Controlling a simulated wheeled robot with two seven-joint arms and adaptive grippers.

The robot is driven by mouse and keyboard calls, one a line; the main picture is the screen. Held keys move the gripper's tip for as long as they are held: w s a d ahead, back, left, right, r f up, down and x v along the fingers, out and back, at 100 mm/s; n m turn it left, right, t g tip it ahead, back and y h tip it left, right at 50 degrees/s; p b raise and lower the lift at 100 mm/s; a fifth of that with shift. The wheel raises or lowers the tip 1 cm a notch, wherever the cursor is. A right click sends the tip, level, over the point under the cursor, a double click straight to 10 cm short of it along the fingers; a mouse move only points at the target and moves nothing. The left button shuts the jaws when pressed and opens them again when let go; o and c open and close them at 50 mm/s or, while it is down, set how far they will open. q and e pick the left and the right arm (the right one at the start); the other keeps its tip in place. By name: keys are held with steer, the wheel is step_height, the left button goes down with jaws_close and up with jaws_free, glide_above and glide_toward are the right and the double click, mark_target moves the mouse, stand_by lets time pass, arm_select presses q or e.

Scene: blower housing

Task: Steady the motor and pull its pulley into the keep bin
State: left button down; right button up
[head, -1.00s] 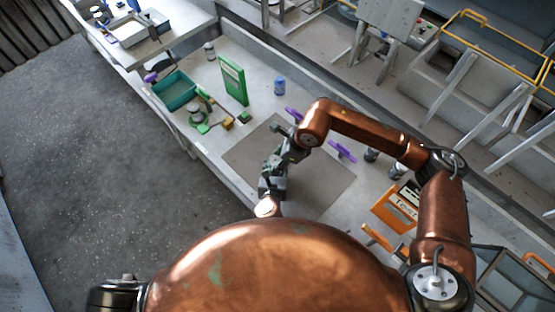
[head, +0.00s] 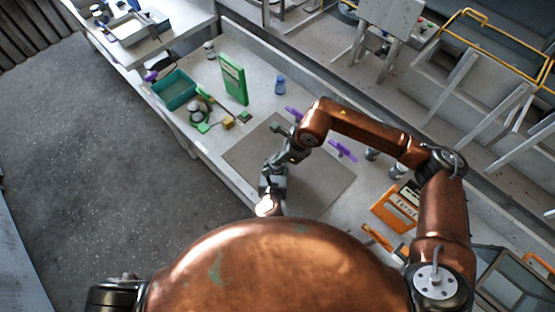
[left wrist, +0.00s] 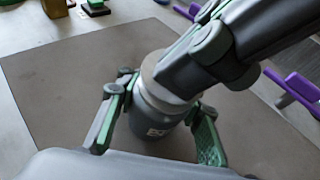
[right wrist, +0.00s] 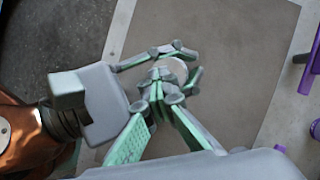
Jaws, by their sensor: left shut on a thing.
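The motor (left wrist: 152,118), a dark grey cylinder with a small label, stands on the mat between the fingers of my left gripper (left wrist: 163,98), which is shut on it. The pulley (left wrist: 165,75), a pale round piece, sits on top of the motor; it shows partly in the right wrist view (right wrist: 175,68). My right gripper (right wrist: 162,78) reaches down to the pulley, its fingertips close together. Whether they grip it is hidden. In the head view my right gripper (head: 280,162) meets my left one above the mat, covering motor and pulley. A teal bin (head: 174,90) stands at the bench's left.
The grey mat (head: 315,185) is bare around the grippers. Purple clips (head: 342,150) lie along the back. An orange bin (head: 396,207) stands right.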

steer(key=o, duration=1.3)
steer(key=shift+w, duration=0.1)
steer(key=shift+o, duration=0.2)
steer(key=shift+r, duration=0.15)
steer(key=v, duration=1.1)
steer(key=shift+r, duration=0.4)
steer(key=shift+d, duration=0.1)
arm_select(q)
steer(key=c, duration=1.2)
jaws_free()
steer(key=shift+f, duration=0.1)
steer(key=shift+c, duration=0.2)
